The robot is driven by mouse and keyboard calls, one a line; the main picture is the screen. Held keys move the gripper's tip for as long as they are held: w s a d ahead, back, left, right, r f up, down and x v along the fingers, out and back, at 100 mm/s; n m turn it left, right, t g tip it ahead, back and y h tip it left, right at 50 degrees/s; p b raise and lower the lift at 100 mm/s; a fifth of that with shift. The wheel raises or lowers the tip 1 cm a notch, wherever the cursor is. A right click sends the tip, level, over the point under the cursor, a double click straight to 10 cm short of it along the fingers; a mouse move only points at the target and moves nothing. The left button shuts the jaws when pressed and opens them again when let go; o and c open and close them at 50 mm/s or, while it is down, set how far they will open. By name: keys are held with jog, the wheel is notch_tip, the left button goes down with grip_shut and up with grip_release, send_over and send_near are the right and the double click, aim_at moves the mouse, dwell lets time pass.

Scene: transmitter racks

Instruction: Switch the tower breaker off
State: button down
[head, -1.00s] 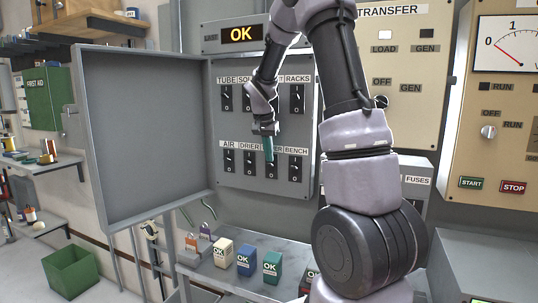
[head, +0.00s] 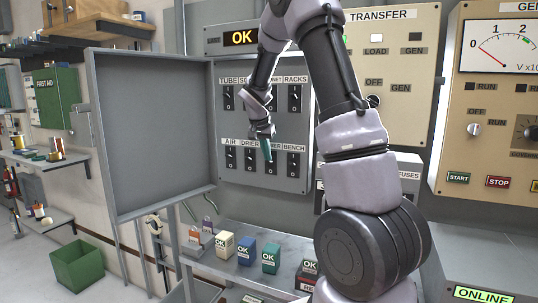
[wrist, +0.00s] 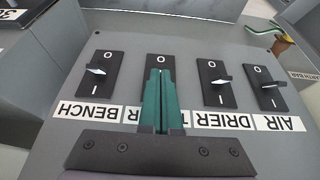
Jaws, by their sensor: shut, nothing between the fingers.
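The tower breaker (head: 269,167) is a black switch plate in the lower row of the grey breaker panel, between drier and bench. Its label is partly hidden by my gripper in both views. In the wrist view, where the labels appear upside down, the top of its plate (wrist: 160,60) shows an O mark. My gripper (wrist: 161,73) has teal fingers, shut and empty, lying over the tower breaker and hiding its lever. In the head view, my gripper (head: 268,158) is in front of that switch. I cannot tell whether it touches.
The drier breaker (wrist: 217,84) and bench breaker (wrist: 97,76) flank it closely; the air breaker (wrist: 265,85) is farther along. The open panel door (head: 150,135) stands at the left. Below is a shelf with several small boxes (head: 246,250).

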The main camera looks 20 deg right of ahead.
jog(key=shift+s+a+f, duration=0.25)
jog(key=shift+a+f, duration=0.05)
jog(key=shift+f, duration=0.3)
jog(key=shift+s+a+f, duration=0.25)
jog(key=shift+a+f, duration=0.05)
jog(key=shift+f, duration=0.3)
jog(key=shift+w+d+r, duration=0.1)
jog(key=shift+w+d+r, duration=0.3)
jog(key=shift+w+d, duration=0.1)
